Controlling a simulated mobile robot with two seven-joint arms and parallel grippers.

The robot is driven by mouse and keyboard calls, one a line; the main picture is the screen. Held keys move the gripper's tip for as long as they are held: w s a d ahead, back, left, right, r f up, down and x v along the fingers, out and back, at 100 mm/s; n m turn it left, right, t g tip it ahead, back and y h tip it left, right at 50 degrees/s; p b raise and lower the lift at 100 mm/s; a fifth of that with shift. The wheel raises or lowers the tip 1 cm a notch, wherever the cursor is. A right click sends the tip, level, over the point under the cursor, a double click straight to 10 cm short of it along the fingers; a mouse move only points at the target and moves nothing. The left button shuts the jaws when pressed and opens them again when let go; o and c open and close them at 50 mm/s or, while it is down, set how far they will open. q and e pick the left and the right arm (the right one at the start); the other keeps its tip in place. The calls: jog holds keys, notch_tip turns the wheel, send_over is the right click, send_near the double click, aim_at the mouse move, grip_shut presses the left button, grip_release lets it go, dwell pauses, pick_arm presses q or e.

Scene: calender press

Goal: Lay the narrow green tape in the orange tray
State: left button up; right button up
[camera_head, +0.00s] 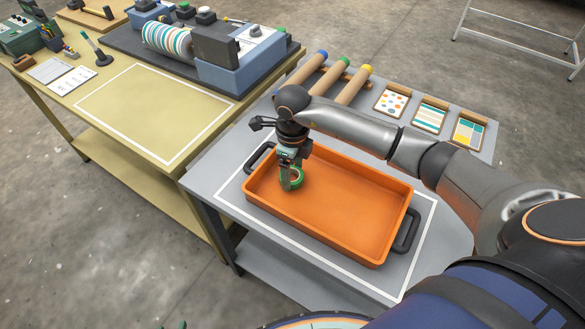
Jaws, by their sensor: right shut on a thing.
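The orange tray (335,234) sits on the grey table inside a white outline, with a dark handle at each end. The narrow green tape (297,178) is a small green ring inside the left end of the tray area. My right gripper (290,182) points down over the tray's left end and is shut on the green tape. Whether the tape touches the tray floor cannot be told. My left gripper is not clearly in view; only a small green bit shows at the bottom edge.
Cardboard rolls with blue and yellow ends (353,86) and several pattern cards (430,116) lie along the grey table's back. A calender press (238,66) stands on the yellow table at left. A white outlined area there (155,112) is bare.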

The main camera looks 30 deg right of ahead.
aim_at(293, 175)
jog(key=shift+f, duration=0.1)
jog(key=shift+f, duration=0.15)
jog(key=o, duration=1.2)
jog(key=shift+o, duration=0.2)
jog(key=shift+r, duration=0.2)
notch_tip(293, 175, up, 12)
jog(key=shift+b, duration=0.45)
